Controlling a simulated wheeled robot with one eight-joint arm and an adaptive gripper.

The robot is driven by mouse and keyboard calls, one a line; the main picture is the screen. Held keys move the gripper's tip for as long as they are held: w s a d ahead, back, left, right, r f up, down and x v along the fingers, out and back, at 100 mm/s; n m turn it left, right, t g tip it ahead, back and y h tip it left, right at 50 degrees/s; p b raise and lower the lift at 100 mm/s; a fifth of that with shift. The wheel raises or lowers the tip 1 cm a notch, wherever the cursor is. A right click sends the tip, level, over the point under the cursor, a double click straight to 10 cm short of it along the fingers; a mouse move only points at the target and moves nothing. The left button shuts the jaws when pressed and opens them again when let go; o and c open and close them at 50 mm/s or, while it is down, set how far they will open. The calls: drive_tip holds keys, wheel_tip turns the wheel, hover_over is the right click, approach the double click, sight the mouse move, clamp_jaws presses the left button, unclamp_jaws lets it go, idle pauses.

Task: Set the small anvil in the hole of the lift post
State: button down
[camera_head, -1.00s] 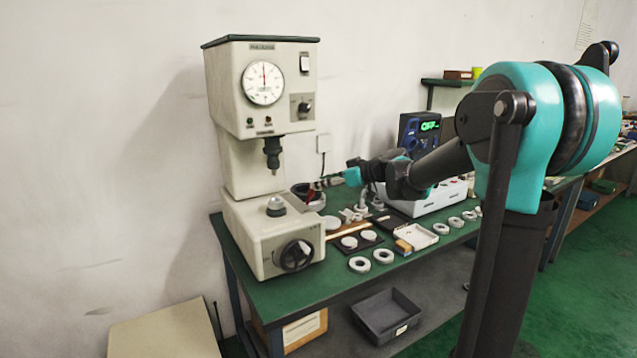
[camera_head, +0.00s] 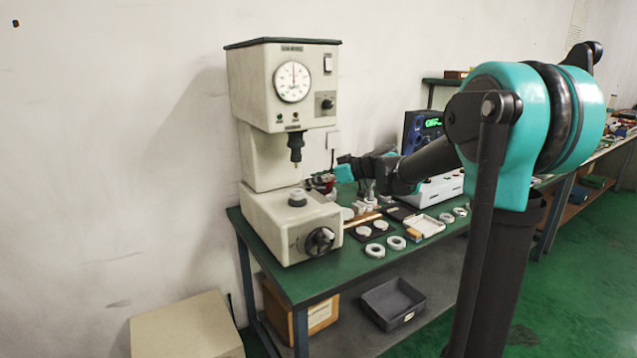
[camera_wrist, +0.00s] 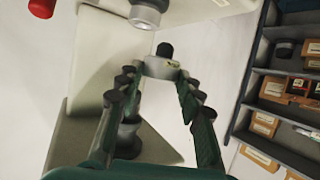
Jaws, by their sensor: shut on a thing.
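My gripper (camera_wrist: 163,72) is shut on the small anvil (camera_wrist: 160,66), a pale grey piece with a black stub on its far side, between the fingertips in the wrist view. In the head view my gripper (camera_head: 321,183) is just right of the press, where the anvil is too small to make out. The lift post (camera_head: 297,199) is a short grey cylinder on top of the press base, below the spindle. In the wrist view the likely post (camera_wrist: 128,133) shows partly behind the left finger. The gripper and anvil appear apart from it. The hole is not clearly seen.
The press spindle (camera_head: 295,148) hangs above the post, and it also shows in the wrist view (camera_wrist: 146,12). Pale rings (camera_head: 375,250) and a white tray (camera_head: 425,225) lie on the green bench right of the press. A grey bin (camera_head: 393,304) stands below.

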hover_over(303, 193)
drive_tip(key=s+d, duration=0.2)
drive_tip(key=shift+w+a+f, duration=1)
drive_tip(key=shift+w+a, duration=0.1)
drive_tip(key=shift+w, duration=0.1)
drive_tip(key=shift+f, duration=1.4)
idle(0.3)
drive_tip(key=c, duration=0.9)
unclamp_jaws()
drive_tip(key=shift+d, duration=0.1)
drive_tip(key=v, duration=1.1)
drive_tip(key=s+d+f+m+h, duration=0.3)
drive_tip(key=s+d+f, duration=0.3)
drive_tip(key=s, duration=0.5)
drive_tip(key=s+d+f+m+g+h, duration=0.1)
drive_tip(key=s+d+f+m+h, duration=0.3)
drive_tip(key=s+f, duration=0.7)
drive_tip(key=s+d+f+m+g+h, duration=0.1)
drive_tip(key=s+d+f+m+h, duration=0.3)
drive_tip(key=s+d+f, duration=0.4)
drive_tip(key=s+d+m, duration=0.1)
drive_tip(key=s, duration=0.2)
drive_tip(key=shift+s+f, duration=0.15)
drive_tip(key=shift+f, duration=0.1)
